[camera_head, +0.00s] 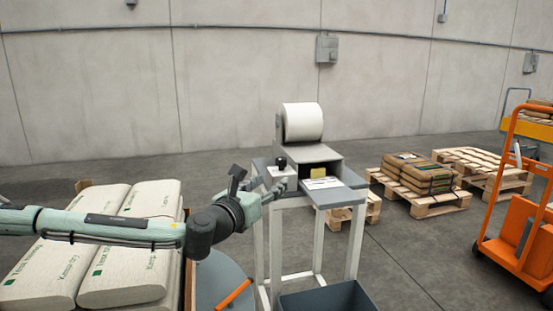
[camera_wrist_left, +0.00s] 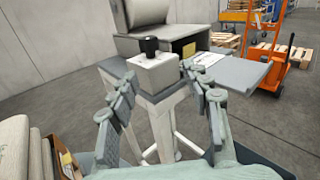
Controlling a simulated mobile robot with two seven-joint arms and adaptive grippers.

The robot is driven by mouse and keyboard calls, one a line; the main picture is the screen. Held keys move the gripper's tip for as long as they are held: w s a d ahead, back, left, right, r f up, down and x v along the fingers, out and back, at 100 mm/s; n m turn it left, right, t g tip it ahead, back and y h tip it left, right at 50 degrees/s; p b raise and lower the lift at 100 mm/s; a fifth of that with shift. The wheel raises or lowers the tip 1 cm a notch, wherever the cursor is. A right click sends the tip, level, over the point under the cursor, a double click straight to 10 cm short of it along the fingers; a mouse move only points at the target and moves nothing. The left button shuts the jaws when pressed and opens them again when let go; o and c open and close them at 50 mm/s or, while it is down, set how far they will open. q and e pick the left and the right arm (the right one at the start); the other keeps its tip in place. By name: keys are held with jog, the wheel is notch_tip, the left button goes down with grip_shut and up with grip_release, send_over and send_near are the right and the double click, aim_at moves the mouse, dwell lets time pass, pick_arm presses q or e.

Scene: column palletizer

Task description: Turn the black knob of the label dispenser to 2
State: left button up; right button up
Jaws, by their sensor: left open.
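The label dispenser (camera_head: 318,152) stands on a white-legged stand and carries a large white roll (camera_head: 303,122). Its black knob (camera_head: 281,163) sits upright on a small light-grey box at the dispenser's left side. The knob also shows in the left wrist view (camera_wrist_left: 150,46), above and beyond the fingers; its number marks are too small to read. My left gripper (camera_head: 268,192) is just left of and in front of the knob box. In the left wrist view the left gripper (camera_wrist_left: 162,88) is open and empty, its fingers apart with the box between and beyond them. My right gripper is out of view.
White sacks (camera_head: 130,240) are stacked at the left under my arm. A dark bin (camera_head: 328,300) stands below the stand. Wooden pallets with brown sacks (camera_head: 418,172) and an orange pallet truck (camera_head: 516,225) are at the right. Open floor lies between.

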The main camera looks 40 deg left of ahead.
aim_at(279, 165)
pick_arm(q)
jog(key=shift+m, duration=0.4)
jog(key=w+a, duration=0.1)
jog(key=w, duration=0.1)
jog(key=w+r+p, duration=0.1)
jog(key=w, duration=0.2)
jog(key=w+a, duration=0.1)
jog(key=w, duration=0.1)
jog(key=shift+w+a+r+p, duration=0.15)
jog(key=shift+w+a+p, duration=0.15)
jog(key=shift+w+a, duration=0.05)
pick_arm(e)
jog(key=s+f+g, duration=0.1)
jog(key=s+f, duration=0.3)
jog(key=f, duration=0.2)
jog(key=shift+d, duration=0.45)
pick_arm(q)
jog(key=shift+c, duration=0.2)
grip_shut()
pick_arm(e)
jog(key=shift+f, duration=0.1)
